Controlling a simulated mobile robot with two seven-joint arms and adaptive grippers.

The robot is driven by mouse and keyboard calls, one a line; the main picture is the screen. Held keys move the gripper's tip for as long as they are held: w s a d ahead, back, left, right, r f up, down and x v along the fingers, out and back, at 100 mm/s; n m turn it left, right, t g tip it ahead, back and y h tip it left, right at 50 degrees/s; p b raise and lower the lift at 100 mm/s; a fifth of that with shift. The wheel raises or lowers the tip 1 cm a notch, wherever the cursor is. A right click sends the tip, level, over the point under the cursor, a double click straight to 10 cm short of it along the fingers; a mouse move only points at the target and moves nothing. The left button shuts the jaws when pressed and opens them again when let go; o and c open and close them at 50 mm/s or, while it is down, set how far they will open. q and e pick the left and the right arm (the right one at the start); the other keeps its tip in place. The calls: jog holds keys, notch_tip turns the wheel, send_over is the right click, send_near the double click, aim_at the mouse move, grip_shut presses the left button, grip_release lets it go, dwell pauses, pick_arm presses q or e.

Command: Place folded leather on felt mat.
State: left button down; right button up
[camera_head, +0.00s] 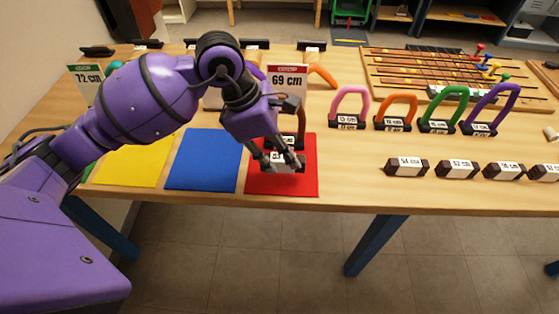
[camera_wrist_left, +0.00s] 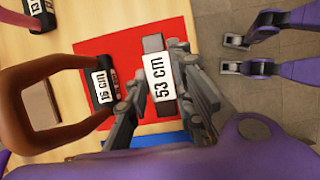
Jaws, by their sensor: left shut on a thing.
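A dark folded piece with a white 53 cm label (camera_wrist_left: 160,75), which I take to be the folded leather, is at the red felt mat (camera_head: 307,184); in the head view the piece (camera_head: 286,161) shows between my fingers. My left gripper (camera_head: 282,167) is shut on it, one finger on each side in the left wrist view (camera_wrist_left: 158,66). It is over or on the mat; contact cannot be told. A brown arch with a black base labelled 16 cm (camera_wrist_left: 103,87) stands beside it, partly hidden in the head view.
Blue (camera_head: 205,165) and yellow (camera_head: 132,166) mats lie left of the red one. Several coloured arches, including a pink one (camera_head: 350,103), and labelled dark pieces (camera_head: 407,167) stand to the right. A 69 cm sign (camera_head: 287,82) is behind. The table's front edge is close.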

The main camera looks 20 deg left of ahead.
aim_at(274, 157)
pick_arm(q)
jog(key=shift+f, duration=1.55)
jog(key=shift+f, duration=0.1)
jog(key=shift+f, duration=0.15)
jog(key=c, duration=1.5)
grip_release()
jog(key=shift+w+a+r, duration=0.1)
jog(key=shift+a+r, duration=0.05)
jog(key=shift+r, duration=0.35)
jog(key=v, duration=1.1)
jog(key=shift+r, duration=0.25)
